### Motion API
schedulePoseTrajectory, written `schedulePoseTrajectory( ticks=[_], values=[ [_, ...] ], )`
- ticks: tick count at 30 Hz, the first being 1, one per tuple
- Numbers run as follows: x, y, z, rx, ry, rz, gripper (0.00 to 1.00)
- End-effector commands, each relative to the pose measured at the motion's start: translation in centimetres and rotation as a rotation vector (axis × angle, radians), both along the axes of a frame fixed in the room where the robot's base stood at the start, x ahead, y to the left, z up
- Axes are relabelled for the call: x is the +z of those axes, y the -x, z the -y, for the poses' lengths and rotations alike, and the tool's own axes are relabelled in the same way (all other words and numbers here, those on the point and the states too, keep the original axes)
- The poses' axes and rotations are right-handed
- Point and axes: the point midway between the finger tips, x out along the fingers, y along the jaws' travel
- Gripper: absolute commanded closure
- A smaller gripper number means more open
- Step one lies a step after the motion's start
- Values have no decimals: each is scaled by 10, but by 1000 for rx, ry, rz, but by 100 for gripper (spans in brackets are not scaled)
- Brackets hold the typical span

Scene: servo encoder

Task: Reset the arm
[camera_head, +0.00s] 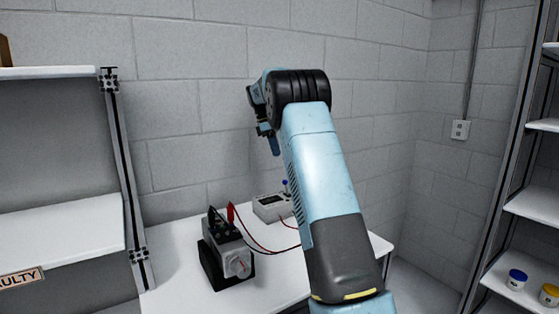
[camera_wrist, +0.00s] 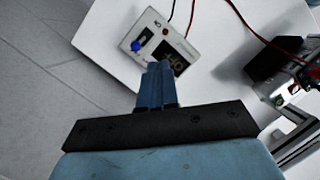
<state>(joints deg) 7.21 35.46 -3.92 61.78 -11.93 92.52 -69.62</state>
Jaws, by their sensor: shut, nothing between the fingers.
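My blue arm is raised over the white table (camera_head: 190,290) in the head view. My gripper (camera_head: 274,146) points down above the table's back part. In the wrist view my gripper (camera_wrist: 158,70) has its two blue fingers together, with nothing between them. Below it in that view lies a white meter box (camera_wrist: 150,25) with a blue knob and a dark display; the fingertips overlap its lower edge in the picture. The meter box also shows in the head view (camera_head: 268,208), partly hidden by my arm.
A grey servo device (camera_head: 236,262) on a black base stands on the table, with red and black leads running to the meter box. Shelves stand left (camera_head: 60,235) and right (camera_head: 540,205); the right one holds blue-lidded (camera_head: 517,279) and yellow-lidded (camera_head: 549,295) jars. A block wall is behind.

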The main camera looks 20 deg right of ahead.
Motion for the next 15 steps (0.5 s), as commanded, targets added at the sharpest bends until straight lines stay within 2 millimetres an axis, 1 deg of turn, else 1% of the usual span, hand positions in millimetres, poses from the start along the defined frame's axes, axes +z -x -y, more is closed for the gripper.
schedulePoseTrajectory(
  ticks=[6, 15],
  values=[
    [9, -5, -3, 0, 0, 0, 100],
    [10, -5, -3, 0, 0, 0, 100]
  ],
)
